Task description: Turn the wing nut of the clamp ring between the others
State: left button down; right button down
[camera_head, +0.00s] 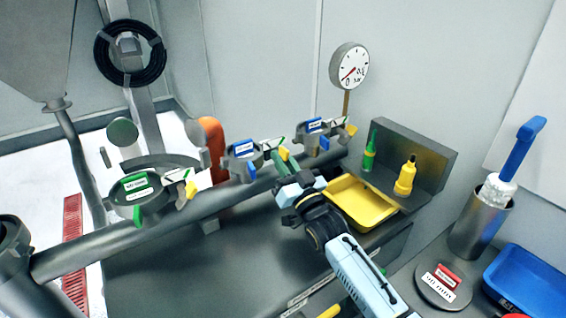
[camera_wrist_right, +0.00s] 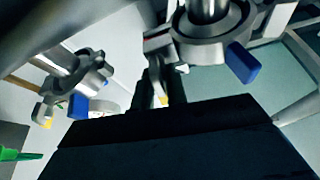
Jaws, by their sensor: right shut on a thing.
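Three clamp rings sit along a grey pipe. The middle ring (camera_head: 243,163) has a blue label and a yellow wing nut (camera_head: 284,154) on its right side. My right gripper (camera_head: 281,168) reaches up to this nut from the lower right and is shut on it. In the right wrist view the middle ring (camera_wrist_right: 212,48) is close above the dark fingers, and a bit of the yellow nut (camera_wrist_right: 164,100) shows at their tips. The left ring (camera_head: 137,202) has a green label, and the right ring (camera_head: 318,143) a blue one. My left gripper is not in view.
A yellow tray (camera_head: 362,207) lies just right of my right gripper. A green bottle (camera_head: 369,158) and a yellow bottle (camera_head: 405,179) stand behind it. A gauge (camera_head: 349,66) stands behind the right ring. A metal cup (camera_head: 479,232) and a blue tray (camera_head: 528,284) are at the right.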

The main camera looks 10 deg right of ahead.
jog(key=n+y, duration=0.1)
jog(key=n, duration=0.2)
jog(key=n+g+y, duration=0.1)
jog(key=n+y, duration=0.1)
jog(key=n, duration=0.1)
jog(key=shift+n, duration=0.4)
jog(key=n+g+y, duration=0.1)
jog(key=n, duration=0.1)
jog(key=shift+n+g, duration=0.3)
jog(key=shift+n+g+y+p, duration=0.3)
jog(key=shift+n+y, duration=0.2)
jog(key=shift+n, duration=0.6)
jog(key=shift+n+g+y, duration=0.3)
jog(key=shift+n+g, duration=0.2)
jog(key=shift+n, duration=0.7)
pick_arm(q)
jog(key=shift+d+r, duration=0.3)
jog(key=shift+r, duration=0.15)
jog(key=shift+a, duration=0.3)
pick_arm(e)
jog(key=shift+n, duration=0.3)
jog(key=c, duration=1.5)
grip_release()
jog(key=shift+c, duration=0.2)
